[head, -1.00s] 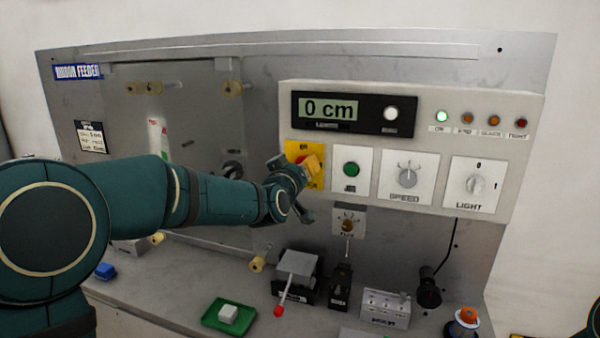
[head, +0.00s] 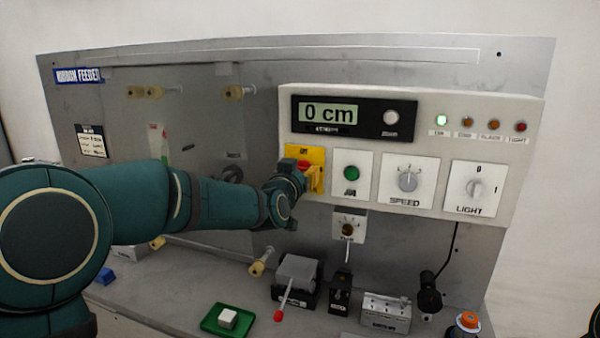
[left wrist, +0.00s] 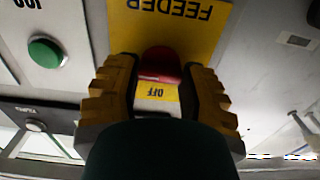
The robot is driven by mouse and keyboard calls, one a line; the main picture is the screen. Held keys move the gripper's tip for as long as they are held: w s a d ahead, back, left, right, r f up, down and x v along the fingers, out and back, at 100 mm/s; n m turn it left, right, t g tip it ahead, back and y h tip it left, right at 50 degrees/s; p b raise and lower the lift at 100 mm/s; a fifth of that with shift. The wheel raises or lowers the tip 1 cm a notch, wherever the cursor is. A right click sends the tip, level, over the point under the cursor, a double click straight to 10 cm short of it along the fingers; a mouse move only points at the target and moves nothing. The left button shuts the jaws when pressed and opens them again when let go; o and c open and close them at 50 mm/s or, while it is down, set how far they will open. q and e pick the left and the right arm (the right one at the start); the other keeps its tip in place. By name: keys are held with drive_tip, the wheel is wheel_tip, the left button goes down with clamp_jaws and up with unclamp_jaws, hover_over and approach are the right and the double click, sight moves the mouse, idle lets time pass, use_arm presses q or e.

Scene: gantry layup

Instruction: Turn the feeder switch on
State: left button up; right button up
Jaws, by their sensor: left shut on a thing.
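The feeder switch is a red knob (left wrist: 158,66) on a yellow plate (head: 312,153) at the left end of the control panel. My left gripper (head: 314,180) is at this plate and hides its lower part in the head view. In the left wrist view, its two yellow fingers (left wrist: 160,92) stand on either side of the red knob, shut on it. An "OFF" label (left wrist: 158,93) shows between the fingers, and "FEEDER" shows upside down on the plate. The exact angle of the knob is hard to tell.
A green button (head: 351,173) sits just right of the yellow plate, then the speed dial (head: 407,180) and the light knob (head: 477,188). The display (head: 329,112) reads 0 cm. The leftmost indicator lamp (head: 442,120) glows green. A green tray (head: 211,319) lies on the bench below.

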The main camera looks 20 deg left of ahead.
use_arm(q)
drive_tip(key=shift+r, duration=0.1)
drive_tip(key=o, duration=1.2)
drive_tip(key=s, duration=1.2)
drive_tip(key=shift+a, duration=0.2)
